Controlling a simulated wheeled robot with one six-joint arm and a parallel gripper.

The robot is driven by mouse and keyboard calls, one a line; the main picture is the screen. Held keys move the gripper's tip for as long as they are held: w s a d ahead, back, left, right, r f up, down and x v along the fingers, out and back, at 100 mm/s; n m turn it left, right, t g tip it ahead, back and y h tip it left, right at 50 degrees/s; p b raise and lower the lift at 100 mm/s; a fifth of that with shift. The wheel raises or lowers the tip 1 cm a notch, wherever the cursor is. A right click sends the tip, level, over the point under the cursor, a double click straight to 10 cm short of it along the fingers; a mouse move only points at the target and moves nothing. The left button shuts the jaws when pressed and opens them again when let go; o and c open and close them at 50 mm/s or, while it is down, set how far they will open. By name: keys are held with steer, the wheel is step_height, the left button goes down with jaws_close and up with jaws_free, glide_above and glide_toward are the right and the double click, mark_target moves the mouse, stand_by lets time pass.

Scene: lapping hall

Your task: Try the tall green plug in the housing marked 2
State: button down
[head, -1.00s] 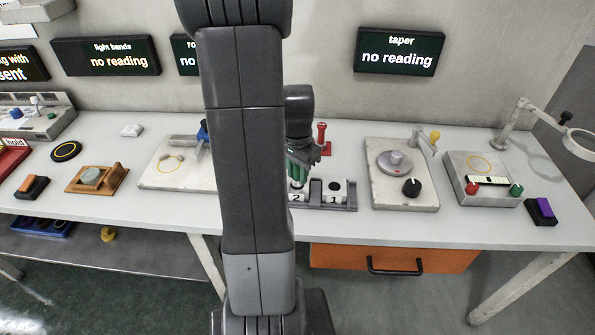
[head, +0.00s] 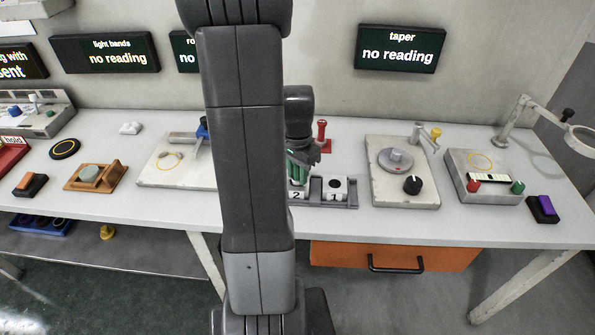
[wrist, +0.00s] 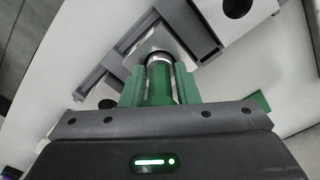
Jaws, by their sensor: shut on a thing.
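My gripper (head: 299,172) is shut on the green plug (wrist: 158,85). In the wrist view the plug stands between the two green finger pads, with its bright metal end away from me. That end meets the dark bore of a pale housing (wrist: 138,53). How deep it sits in the bore cannot be told. In the head view the housing marked 2 (head: 296,195) is right under my gripper, partly hidden by my arm. The housing marked 1 (head: 335,195) stands to its right, its dark bore empty.
Both housings sit in a grey rack (head: 352,202). A red-topped piece (head: 322,132) stands behind. A plate with a round disc and black knob (head: 412,185) is to the right. A screen reads taper, no reading (head: 400,49). Bare bench lies in front.

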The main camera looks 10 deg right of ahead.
steer(key=shift+f, duration=0.35)
steer(key=shift+r, duration=0.15)
stand_by(1.1)
steer(key=shift+r+p, duration=2.55)
steer(key=shift+r, duration=0.85)
steer(key=shift+w, duration=0.1)
